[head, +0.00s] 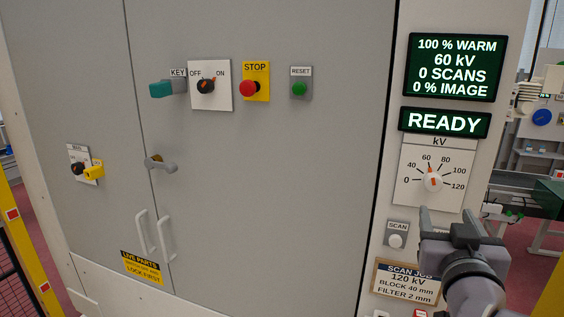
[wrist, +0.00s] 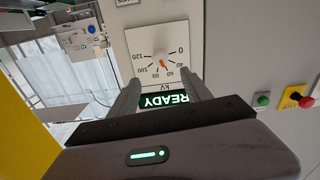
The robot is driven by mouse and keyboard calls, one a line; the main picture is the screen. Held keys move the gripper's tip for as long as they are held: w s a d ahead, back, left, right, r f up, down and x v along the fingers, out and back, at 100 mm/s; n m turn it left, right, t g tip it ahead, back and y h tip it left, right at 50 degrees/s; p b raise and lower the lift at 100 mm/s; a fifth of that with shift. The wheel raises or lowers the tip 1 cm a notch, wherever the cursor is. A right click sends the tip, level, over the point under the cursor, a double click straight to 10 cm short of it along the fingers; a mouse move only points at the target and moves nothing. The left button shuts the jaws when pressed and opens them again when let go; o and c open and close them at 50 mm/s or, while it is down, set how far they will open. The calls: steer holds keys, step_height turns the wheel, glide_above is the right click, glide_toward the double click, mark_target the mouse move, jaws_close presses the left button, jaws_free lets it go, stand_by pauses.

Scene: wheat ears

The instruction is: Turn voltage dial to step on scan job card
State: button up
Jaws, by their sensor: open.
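The kV dial (head: 433,181) is a white knob with an orange pointer on a white plate marked 0 to 120. Its pointer is at 60, and the display (head: 455,67) reads 60 kV. The scan job card (head: 403,284) at lower right reads 120 kV, block 40 mm, filter 2 mm; my arm covers part of its right side. My gripper (head: 450,217) is open and empty, below and to the right of the dial, apart from it. In the wrist view, the dial (wrist: 161,62) appears upside down beyond and between the open fingers (wrist: 158,88).
A READY sign (head: 445,122) is lit above the dial. The white SCAN button (head: 396,241) sits left of my gripper. A red STOP button (head: 250,88), green RESET button (head: 299,88) and key switch (head: 207,86) are on the grey door.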

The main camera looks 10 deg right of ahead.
steer(key=p, duration=0.6)
glide_toward(434, 186)
steer(key=w, duration=0.1)
steer(key=x, duration=0.3)
steer(key=p+x, duration=0.1)
steer(key=x, duration=0.2)
steer(key=shift+d, duration=0.4)
steer(key=shift+w+d, duration=0.35)
steer(key=shift+w, duration=0.3)
jaws_close()
